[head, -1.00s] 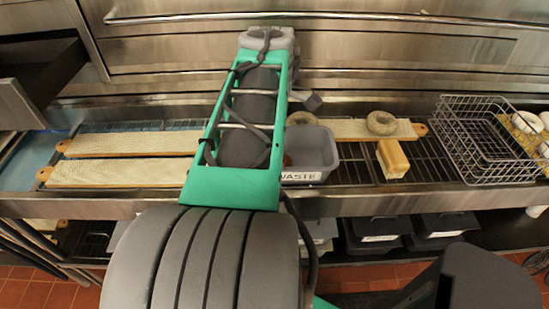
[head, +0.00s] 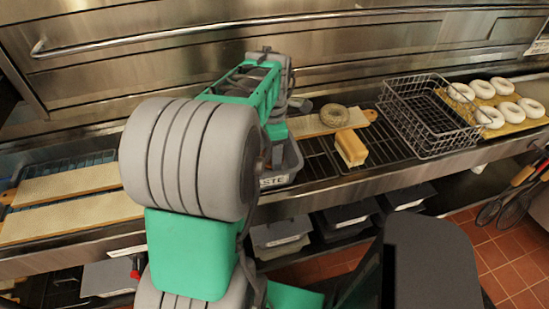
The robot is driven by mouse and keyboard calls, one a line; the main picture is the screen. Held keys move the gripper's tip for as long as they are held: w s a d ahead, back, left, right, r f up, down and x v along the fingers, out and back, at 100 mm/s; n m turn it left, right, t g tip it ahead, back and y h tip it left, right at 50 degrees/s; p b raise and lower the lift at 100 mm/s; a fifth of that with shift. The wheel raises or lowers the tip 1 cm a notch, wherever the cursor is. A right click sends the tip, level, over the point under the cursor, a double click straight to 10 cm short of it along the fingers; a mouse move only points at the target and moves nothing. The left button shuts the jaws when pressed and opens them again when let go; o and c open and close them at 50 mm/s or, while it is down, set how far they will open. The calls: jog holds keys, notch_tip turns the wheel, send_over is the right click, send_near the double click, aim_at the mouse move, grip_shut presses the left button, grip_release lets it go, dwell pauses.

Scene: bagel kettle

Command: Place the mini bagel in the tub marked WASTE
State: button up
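The grey tub (head: 290,163) stands on the rack, mostly behind my arm; the end of its WASTE label (head: 274,181) shows. A seeded brown bagel (head: 333,115) lies on a light board right of the tub. Another bagel, seen earlier just above the tub, is now hidden by my arm. I cannot tell which is the mini bagel, nor what is inside the tub. My arm reaches over the tub area, and its gripper is hidden behind the arm links, so its fingers do not show.
A yellow block (head: 351,148) sits on the rack right of the tub. Beyond it are a wire basket (head: 428,120) and a tan board with several white bagels (head: 500,100). Long boards (head: 70,183) lie at left. Lidded bins (head: 281,233) stand below the counter.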

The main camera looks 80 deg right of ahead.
jog(key=f, duration=0.4)
jog(key=shift+s+d, duration=0.2)
jog(key=shift+d, duration=0.15)
jog(key=shift+f, duration=0.2)
jog(key=o, duration=1.3)
jog(key=shift+o, duration=0.2)
